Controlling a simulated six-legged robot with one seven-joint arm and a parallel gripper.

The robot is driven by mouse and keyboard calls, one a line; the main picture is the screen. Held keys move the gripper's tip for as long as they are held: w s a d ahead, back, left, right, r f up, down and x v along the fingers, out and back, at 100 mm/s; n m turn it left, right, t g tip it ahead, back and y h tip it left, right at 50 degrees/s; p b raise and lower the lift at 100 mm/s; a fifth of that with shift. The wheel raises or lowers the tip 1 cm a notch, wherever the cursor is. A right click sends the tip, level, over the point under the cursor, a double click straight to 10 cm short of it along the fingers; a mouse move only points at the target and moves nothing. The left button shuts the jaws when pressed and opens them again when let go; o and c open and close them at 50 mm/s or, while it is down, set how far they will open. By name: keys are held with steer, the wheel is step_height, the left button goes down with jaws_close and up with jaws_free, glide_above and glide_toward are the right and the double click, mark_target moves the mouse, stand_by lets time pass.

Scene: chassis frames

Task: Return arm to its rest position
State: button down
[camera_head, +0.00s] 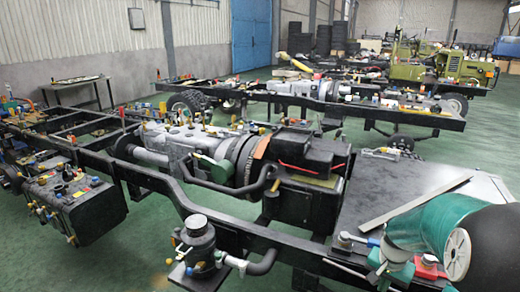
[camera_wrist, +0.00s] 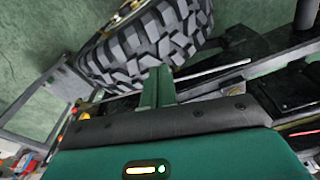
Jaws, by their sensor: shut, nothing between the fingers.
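My gripper (camera_wrist: 160,72) shows in the wrist view as narrow green fingers above the wide green palm. The fingers are shut together with nothing held. Behind them are a treaded tyre (camera_wrist: 145,45) and dark frame beams; whether they touch anything cannot be told, but no contact shows. In the head view, a green and black part of my arm (camera_head: 440,230) reaches in at the lower right, over the near chassis. The gripper itself is not seen there.
A near black chassis frame (camera_head: 165,185) carries a grey engine (camera_head: 190,138) and dark boxes, with small coloured items along it. A flat dark panel (camera_head: 400,190) lies beside my arm. More chassis stand behind. Green floor (camera_head: 100,255) is open between them. A table (camera_head: 78,82) stands at the back left.

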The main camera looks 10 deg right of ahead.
steer(key=s+a+r+n+t, duration=0.2)
steer(key=s+a+r+n, duration=0.25)
steer(key=a+r, duration=0.75)
steer(key=s+a+r+n+t+y, duration=0.1)
steer(key=s+a+r+n, duration=0.3)
steer(key=s+a, duration=0.6)
steer(key=shift+s+a+r+n+t, duration=0.35)
steer(key=shift+r+t, duration=0.45)
steer(key=shift+r, duration=0.05)
steer(key=shift+d, duration=0.1)
